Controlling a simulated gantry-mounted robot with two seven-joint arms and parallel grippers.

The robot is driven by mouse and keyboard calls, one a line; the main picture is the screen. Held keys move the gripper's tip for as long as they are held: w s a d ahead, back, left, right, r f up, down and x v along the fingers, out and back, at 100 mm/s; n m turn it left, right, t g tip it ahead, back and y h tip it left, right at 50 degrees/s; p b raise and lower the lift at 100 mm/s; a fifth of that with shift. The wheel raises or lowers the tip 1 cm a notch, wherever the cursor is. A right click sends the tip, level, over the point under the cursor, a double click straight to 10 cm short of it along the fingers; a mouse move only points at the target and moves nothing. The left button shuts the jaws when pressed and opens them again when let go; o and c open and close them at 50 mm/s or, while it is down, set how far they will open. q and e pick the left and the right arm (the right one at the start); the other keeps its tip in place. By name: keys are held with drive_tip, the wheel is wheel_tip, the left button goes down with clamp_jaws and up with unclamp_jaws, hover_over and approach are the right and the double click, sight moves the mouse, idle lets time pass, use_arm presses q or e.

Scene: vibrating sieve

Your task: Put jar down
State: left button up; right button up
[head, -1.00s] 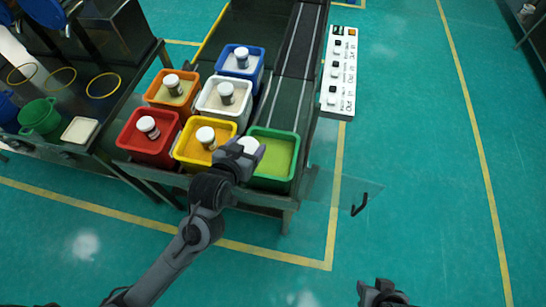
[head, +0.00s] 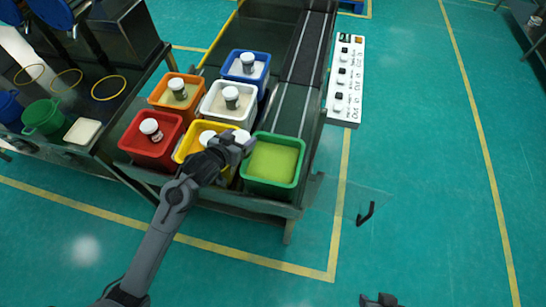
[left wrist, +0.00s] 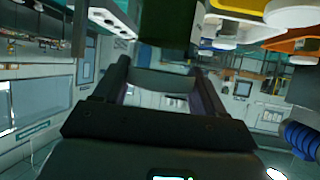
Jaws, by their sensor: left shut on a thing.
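My left gripper (head: 238,143) is shut on a jar with a white lid (head: 242,136), mostly hidden by the fingers. It is over the gap between the yellow bin (head: 183,152) and the green bin (head: 273,192), near the front of the white bin (head: 225,117). The left wrist view shows its two fingers (left wrist: 162,82); the held thing is unclear there. The green bin holds yellow-green stuff and no jar shows in it. Another white-lidded jar (head: 207,138) stands in the yellow bin, partly hidden by my arm. My right gripper (head: 380,300) is cut off at the bottom edge.
Red (head: 150,163), orange (head: 158,103) and blue (head: 233,77) bins hold jars with white lids. A white switch panel (head: 345,80) stands right of the dark conveyor (head: 290,100). A clear panel with a black handle (head: 366,214) sticks out at the front right.

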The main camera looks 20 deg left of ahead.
use_arm(q)
drive_tip(key=shift+w+d+f+b, duration=0.55)
drive_tip(key=shift+w+d+f, duration=0.35)
drive_tip(key=shift+d+f, duration=0.7)
drive_tip(key=shift+w+d+f+b, duration=0.5)
drive_tip(key=shift+w+d+f, duration=0.45)
drive_tip(key=shift+d+f, duration=0.6)
drive_tip(key=shift+w+d+f+b, duration=0.55)
drive_tip(key=shift+w+d+f, duration=0.55)
drive_tip(key=shift+f, duration=0.8)
drive_tip(key=shift+s+d+f, duration=0.15)
drive_tip(key=o, duration=1.1)
